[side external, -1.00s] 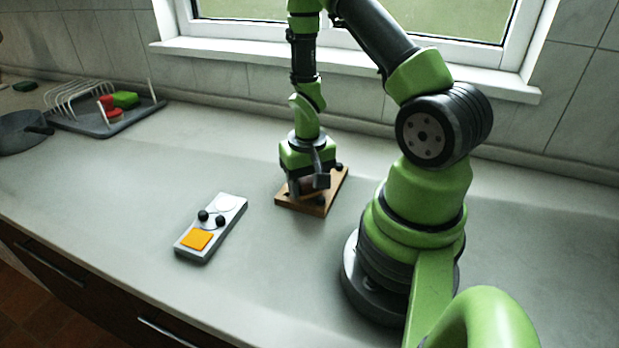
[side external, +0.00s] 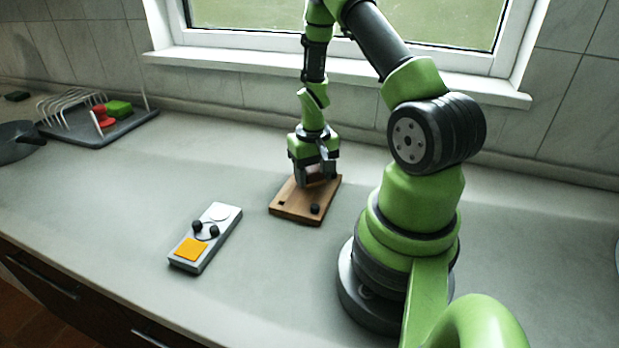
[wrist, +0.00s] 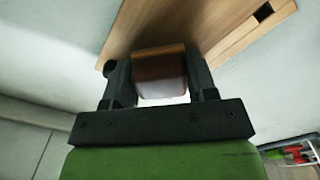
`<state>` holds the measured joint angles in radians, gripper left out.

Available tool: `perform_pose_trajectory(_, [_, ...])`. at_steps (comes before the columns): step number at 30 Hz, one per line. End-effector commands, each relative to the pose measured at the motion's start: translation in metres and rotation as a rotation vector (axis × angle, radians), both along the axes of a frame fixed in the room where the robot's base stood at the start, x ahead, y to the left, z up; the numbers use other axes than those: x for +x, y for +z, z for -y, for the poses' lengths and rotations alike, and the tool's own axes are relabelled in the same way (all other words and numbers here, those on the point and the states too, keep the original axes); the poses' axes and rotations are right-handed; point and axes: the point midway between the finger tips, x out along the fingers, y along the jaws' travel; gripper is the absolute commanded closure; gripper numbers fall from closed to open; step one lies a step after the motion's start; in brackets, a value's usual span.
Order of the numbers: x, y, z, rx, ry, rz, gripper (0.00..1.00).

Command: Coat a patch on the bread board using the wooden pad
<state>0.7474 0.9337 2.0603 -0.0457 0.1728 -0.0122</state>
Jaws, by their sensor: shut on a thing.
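The bread board (side external: 291,212) is a flat brown wooden board on the counter. It also shows in the wrist view (wrist: 205,22), with a dark square hole near one corner. My gripper (side external: 316,181) is over the board's back part, toward the window. In the wrist view my gripper (wrist: 160,80) is shut on the wooden pad (wrist: 160,72), a reddish-brown block. The pad is low at the board; its underside is hidden, so I cannot tell whether it touches. I cannot make out a coated patch.
A black knob (side external: 315,208) stands on the board's front part. Left of the board lies a pale slab (side external: 206,238) with an orange square (side external: 191,249), a white disc and two black knobs. A dish rack (side external: 98,130) and a pan (side external: 18,143) are far left. Counter between is clear.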

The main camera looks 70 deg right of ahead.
Motion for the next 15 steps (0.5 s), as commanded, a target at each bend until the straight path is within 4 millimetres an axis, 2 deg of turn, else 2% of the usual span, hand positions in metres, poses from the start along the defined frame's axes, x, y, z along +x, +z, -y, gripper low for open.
perform_pose_trajectory(4, [-0.0002,-0.0005,0.0076,0.001,-0.001,-0.001,0.67])
perform_pose_trajectory(15, [0.0002,0.0028,0.0086,-0.001,0.001,0.001,0.67])
